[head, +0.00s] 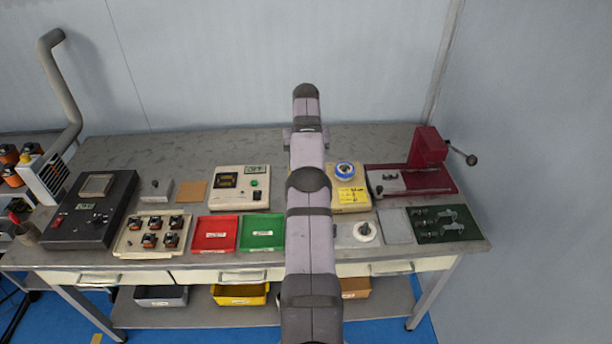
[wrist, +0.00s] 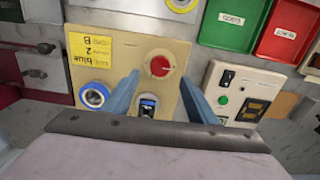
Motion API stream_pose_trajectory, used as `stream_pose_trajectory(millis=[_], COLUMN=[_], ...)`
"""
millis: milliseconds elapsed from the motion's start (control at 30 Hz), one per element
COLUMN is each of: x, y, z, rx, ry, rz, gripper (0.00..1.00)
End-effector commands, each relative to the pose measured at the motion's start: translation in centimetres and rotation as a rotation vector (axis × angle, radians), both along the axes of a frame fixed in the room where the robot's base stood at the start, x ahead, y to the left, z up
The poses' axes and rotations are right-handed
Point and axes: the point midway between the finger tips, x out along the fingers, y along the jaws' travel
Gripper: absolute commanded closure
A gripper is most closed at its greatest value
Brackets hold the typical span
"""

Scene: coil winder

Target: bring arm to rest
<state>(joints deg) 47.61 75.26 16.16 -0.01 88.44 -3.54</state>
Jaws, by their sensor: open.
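My gripper (wrist: 159,75) shows in the wrist view as two blue fingers standing apart, with nothing held between them. It is over a beige box (wrist: 130,55) with a red knob (wrist: 160,66), a yellow note (wrist: 90,58) and a blue-and-white round part (wrist: 95,95). A small blue-and-black part (wrist: 148,106) of the box shows between the fingers. In the head view my arm stretches from the bottom middle over the bench and hides my gripper. The beige box (head: 352,203) shows just right of the arm.
Red (head: 214,234) and green (head: 262,232) trays, a tray of small coils (head: 127,240) and a white meter (head: 239,199) are left of my arm. A dark red press (head: 427,150) and a dark green mat (head: 466,236) are at right. A wall stands behind the bench.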

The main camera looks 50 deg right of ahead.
Motion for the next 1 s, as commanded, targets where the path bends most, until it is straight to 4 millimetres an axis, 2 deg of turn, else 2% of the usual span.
stream_pose_trajectory(millis=[533,667,867,1000], x=[0.0,0.7,3.1,4.9], y=[0.0,0.7,4.2,8.6], z=[0.3,0.7,2.2,3.7], rx=[0.001,0.000,0.000,-0.001], ry=[0.001,0.000,0.000,0.000], rz=[0.000,0.015,0.080,0.151], gripper=[0.48,0.48,0.48,0.48])
